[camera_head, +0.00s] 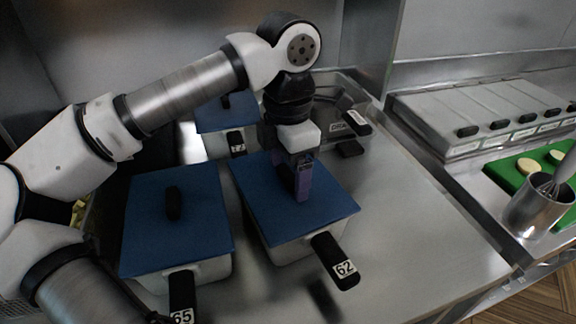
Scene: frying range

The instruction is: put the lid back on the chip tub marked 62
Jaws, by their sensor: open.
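The chip tub marked 62 (283,253) stands on the steel counter, its black handle with the 62 label (338,262) pointing to the front right. A blue lid (318,211) lies over the top of this tub. It looks roughly flat, but I cannot tell whether it is fully seated. My gripper (303,182) points down over the middle of the lid, its purple fingers open.
A tub marked 65 (205,270) with a blue lid (148,235) stands close on the left. Another blue-lidded tub (237,141) is behind. An uncovered tub (362,98) stands at the back right. The counter (440,235) is clear on the right; a steel pot (537,212) stands beyond.

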